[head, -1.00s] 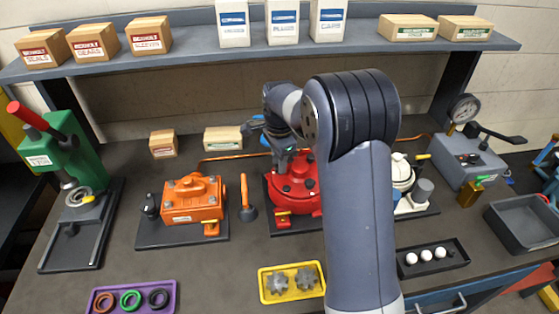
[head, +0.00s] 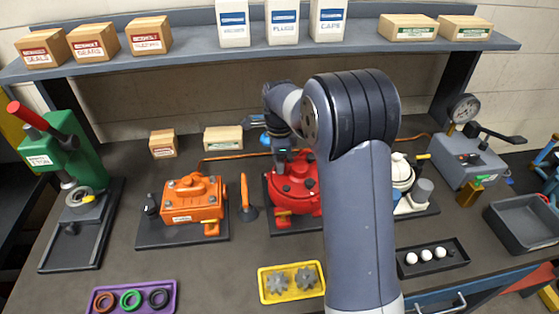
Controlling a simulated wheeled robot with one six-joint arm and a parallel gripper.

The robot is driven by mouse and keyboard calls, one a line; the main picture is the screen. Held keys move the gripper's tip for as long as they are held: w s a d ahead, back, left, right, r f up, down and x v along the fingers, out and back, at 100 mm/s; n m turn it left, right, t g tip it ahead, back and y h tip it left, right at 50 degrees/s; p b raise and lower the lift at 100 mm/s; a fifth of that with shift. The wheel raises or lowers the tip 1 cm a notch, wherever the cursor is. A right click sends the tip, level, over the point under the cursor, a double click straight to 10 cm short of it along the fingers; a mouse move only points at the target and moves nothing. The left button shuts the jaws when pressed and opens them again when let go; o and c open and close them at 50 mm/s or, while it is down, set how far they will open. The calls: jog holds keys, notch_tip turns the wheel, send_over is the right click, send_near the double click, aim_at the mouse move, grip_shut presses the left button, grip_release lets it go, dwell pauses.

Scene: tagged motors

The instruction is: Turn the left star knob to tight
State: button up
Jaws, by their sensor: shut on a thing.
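The red motor (head: 300,200) sits on a dark base plate at the middle of the bench, with its right part hidden behind my arm. My gripper (head: 281,166) points down at the back left of the red motor's top. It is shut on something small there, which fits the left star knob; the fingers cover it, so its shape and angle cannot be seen. Small dark fittings show on the motor's top in front of the gripper.
A white motor (head: 402,172) is to the right, partly behind my arm. A yellow tray (head: 263,291) with grey gears lies in front. A shelf (head: 190,62) with boxes runs above.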

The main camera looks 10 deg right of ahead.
jog(key=shift+w+a+r, duration=0.1)
jog(key=shift+w+r, duration=0.05)
jog(key=shift+r, duration=0.15)
jog(key=o, duration=0.6)
jog(key=shift+o, duration=0.5)
jog(key=shift+f, duration=0.1)
notch_tip(320, 180, up, 11)
jog(key=b, duration=0.1)
jog(key=shift+f, duration=0.15)
jog(key=f+p, duration=0.1)
jog(key=f, duration=1)
jog(key=shift+s, duration=0.2)
